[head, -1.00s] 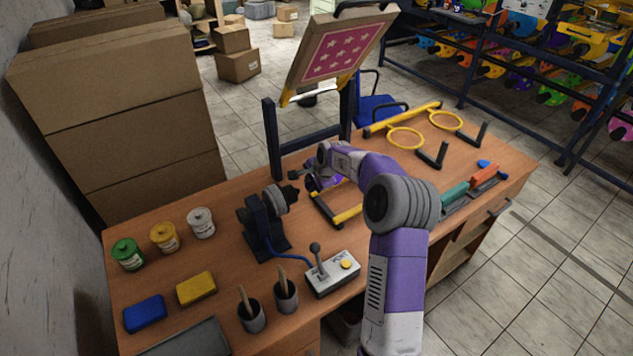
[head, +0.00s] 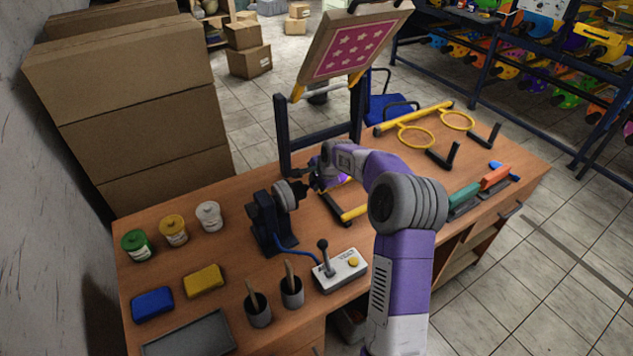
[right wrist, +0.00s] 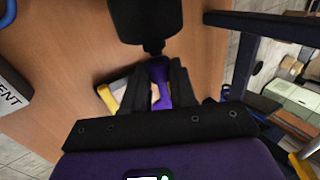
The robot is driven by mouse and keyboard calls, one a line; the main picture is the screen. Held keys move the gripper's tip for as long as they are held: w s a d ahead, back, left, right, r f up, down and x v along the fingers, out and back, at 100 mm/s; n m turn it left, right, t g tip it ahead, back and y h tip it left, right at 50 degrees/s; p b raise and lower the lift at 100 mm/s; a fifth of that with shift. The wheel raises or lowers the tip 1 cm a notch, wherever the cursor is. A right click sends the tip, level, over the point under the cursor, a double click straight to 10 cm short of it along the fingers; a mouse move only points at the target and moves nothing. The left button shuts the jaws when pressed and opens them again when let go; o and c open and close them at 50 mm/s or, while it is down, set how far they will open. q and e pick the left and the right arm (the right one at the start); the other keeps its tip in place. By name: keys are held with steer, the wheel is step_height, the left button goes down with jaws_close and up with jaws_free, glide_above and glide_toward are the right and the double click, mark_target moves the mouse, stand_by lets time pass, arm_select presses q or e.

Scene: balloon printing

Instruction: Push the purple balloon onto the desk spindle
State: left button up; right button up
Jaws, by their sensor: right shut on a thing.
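The desk spindle (head: 287,195) is a dark stand with a grey round head and a black tip, on the left half of the desk. My right gripper (head: 312,181) is right beside the spindle tip. In the right wrist view, the purple balloon (right wrist: 159,72) is between the fingers of my right gripper (right wrist: 159,88), which is shut on it. The balloon's end is at the narrow tip of the dark spindle (right wrist: 146,18). The two look in line and touching or nearly so; I cannot tell whether the balloon is over the tip. My left gripper is not in view.
A joystick box (head: 341,270) and two grey cups (head: 258,312) stand in front of the spindle. Paint jars (head: 173,231) and sponges (head: 203,281) are at left. A hinged screen frame (head: 352,50) stands raised behind. Yellow rings (head: 416,136) are at back right.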

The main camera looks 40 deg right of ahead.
steer(key=shift+w+a, duration=0.1)
steer(key=shift+a, duration=0.65)
stand_by(0.8)
steer(key=o, duration=0.9)
steer(key=shift+r, duration=0.1)
steer(key=p+v, duration=0.3)
steer(key=v, duration=0.6)
stand_by(0.4)
